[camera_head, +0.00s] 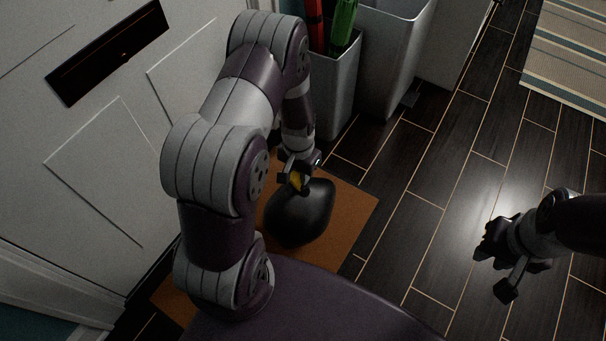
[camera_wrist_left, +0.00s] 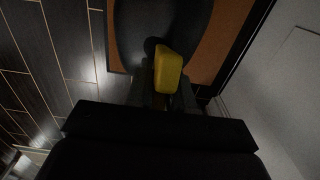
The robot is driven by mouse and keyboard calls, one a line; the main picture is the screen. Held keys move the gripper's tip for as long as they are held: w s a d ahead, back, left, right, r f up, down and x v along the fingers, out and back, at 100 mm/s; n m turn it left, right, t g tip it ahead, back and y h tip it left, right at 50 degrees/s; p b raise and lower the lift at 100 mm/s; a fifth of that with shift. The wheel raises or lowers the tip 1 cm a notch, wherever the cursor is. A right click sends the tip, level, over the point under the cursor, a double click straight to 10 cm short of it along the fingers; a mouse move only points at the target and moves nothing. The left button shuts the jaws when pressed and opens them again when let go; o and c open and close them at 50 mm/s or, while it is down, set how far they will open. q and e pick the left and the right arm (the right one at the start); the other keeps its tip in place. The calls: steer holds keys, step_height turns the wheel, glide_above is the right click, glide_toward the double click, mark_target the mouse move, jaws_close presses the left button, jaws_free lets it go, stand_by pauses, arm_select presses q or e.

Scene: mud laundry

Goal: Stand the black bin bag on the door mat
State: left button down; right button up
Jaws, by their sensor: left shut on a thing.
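The black bin bag (camera_head: 300,215) is a rounded dark bundle with a yellow part at its top (camera_head: 295,181). It is upright over the orange-brown door mat (camera_head: 351,208); whether its base touches the mat is hard to tell. My left gripper (camera_head: 297,172) is above the bag, shut on the yellow part. In the left wrist view the yellow part (camera_wrist_left: 169,70) sits between the fingers, with the dark bag (camera_wrist_left: 150,25) beyond and the mat (camera_wrist_left: 216,48) beside it. My right gripper (camera_head: 497,268) is apart from the bag, over the floor at right, with its fingers spread and empty.
A white panelled door (camera_head: 90,190) with a dark letter slot is at left. A grey bin holding red and green items (camera_head: 335,95) and a larger pale bin (camera_head: 393,50) stand behind the mat. A striped rug (camera_head: 570,55) lies at upper right. The dark plank floor between is clear.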

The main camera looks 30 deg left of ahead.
arm_select(q)
steer(key=shift+w+r, duration=0.1)
steer(key=shift+r, duration=0.1)
steer(key=shift+f, duration=0.25)
steer(key=c, duration=1)
jaws_free()
step_height(320, 180, up, 12)
steer(key=p, duration=0.6)
steer(key=shift+r+p, duration=0.25)
steer(key=shift+p, duration=0.1)
steer(key=s+d+r+t, duration=0.1)
steer(key=s+d+r, duration=0.4)
steer(key=s+r, duration=0.4)
step_height(320, 180, up, 3)
steer(key=shift+d+r+n, duration=0.2)
steer(key=shift+d+n, duration=0.1)
steer(key=shift+d, duration=0.1)
